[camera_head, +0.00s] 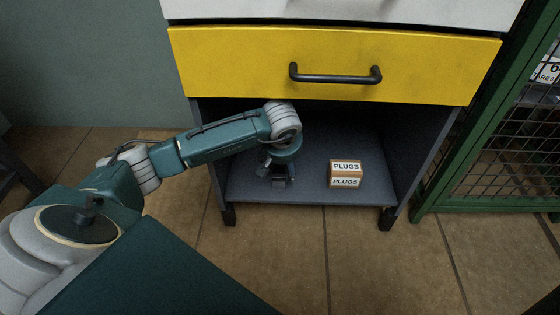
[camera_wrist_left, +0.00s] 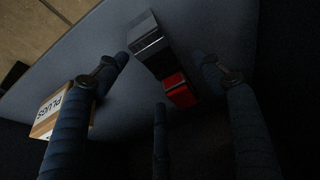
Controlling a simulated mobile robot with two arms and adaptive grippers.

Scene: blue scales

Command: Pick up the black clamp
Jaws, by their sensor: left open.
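My left gripper (camera_head: 277,177) reaches down into the open compartment under the yellow drawer. Its dark blue fingers are open and apart. In the left wrist view a black and grey block-like thing (camera_wrist_left: 152,50) with a red part (camera_wrist_left: 180,92) lies on the shelf, in the gap between the finger ends. It seems to be the black clamp, but its full shape is not clear. No grip on it shows. In the head view my gripper hides it, or it is too dark to make out. My right gripper is not in view.
A cardboard box marked PLUGS (camera_head: 346,174) stands on the grey shelf (camera_head: 310,196), right of my gripper; it also shows in the left wrist view (camera_wrist_left: 62,108). The yellow drawer (camera_head: 335,62) hangs above my wrist. A green mesh cage (camera_head: 500,150) stands at the right.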

